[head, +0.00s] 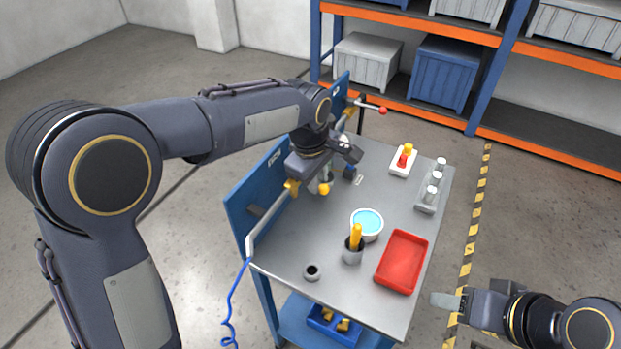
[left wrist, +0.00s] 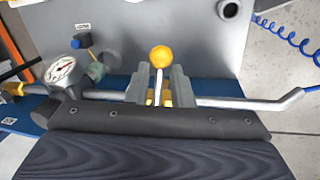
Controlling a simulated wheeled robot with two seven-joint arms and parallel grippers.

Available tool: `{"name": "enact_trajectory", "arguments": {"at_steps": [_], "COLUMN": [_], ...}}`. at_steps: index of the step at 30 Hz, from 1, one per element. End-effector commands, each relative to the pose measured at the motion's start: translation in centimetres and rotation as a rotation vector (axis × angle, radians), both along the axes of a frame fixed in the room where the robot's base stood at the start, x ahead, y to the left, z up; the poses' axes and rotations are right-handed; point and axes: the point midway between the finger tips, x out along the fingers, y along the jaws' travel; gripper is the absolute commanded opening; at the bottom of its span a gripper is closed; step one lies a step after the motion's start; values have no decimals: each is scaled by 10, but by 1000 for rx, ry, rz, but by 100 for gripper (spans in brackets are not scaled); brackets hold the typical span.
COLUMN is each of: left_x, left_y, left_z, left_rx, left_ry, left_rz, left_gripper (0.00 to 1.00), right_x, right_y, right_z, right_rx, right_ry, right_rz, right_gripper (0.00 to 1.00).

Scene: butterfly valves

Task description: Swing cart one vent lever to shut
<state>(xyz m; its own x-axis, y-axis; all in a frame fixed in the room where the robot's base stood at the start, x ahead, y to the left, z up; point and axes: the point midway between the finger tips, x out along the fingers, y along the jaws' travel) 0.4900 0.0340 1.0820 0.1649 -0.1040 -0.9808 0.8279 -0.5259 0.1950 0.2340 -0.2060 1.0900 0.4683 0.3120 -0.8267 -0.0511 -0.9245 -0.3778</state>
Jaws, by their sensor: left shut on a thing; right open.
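A lever with a yellow ball knob (head: 324,189) sticks out over the cart's grey top from a brass-coloured valve (head: 292,188) on the silver pipe. In the left wrist view, the lever's yellow ball (left wrist: 161,56) and pale rod stand about square across the pipe (left wrist: 232,102). My left gripper (left wrist: 161,88) has its two fingers on either side of the rod, shut on it below the ball. In the head view my left gripper (head: 322,172) partly hides the lever. My right gripper (head: 447,301) is open and empty, right of the cart.
A red-knobbed lever (head: 383,111) is at the pipe's far end. A gauge (left wrist: 62,70) sits beside the held lever. The cart top holds a blue-filled bowl (head: 367,224), grey cup (head: 353,250), red tray (head: 402,262) and bottle rack (head: 428,200). Shelves (head: 440,85) stand behind.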

Motion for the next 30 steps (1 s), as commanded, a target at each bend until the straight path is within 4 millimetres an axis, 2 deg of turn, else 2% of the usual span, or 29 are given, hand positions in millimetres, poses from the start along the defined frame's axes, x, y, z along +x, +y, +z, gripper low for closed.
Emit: {"name": "enact_trajectory", "arguments": {"at_steps": [12,27,28,30], "left_x": [10,11,11,11], "left_y": [-8,-9,-9,-9], "left_z": [1,1,1,1], "left_rx": [-4,-5,-6,-4], "left_ry": [-1,-3,-3,-2], "left_rz": [161,176,176,176], "left_gripper": [0,0,23,32], "right_x": [0,0,0,0], "right_y": [0,0,0,0], "right_z": [5,5,5,5], "right_rx": [0,0,0,0], "right_ry": [0,0,0,0], "right_rz": [0,0,0,0], "right_gripper": [51,51,51,51]}}
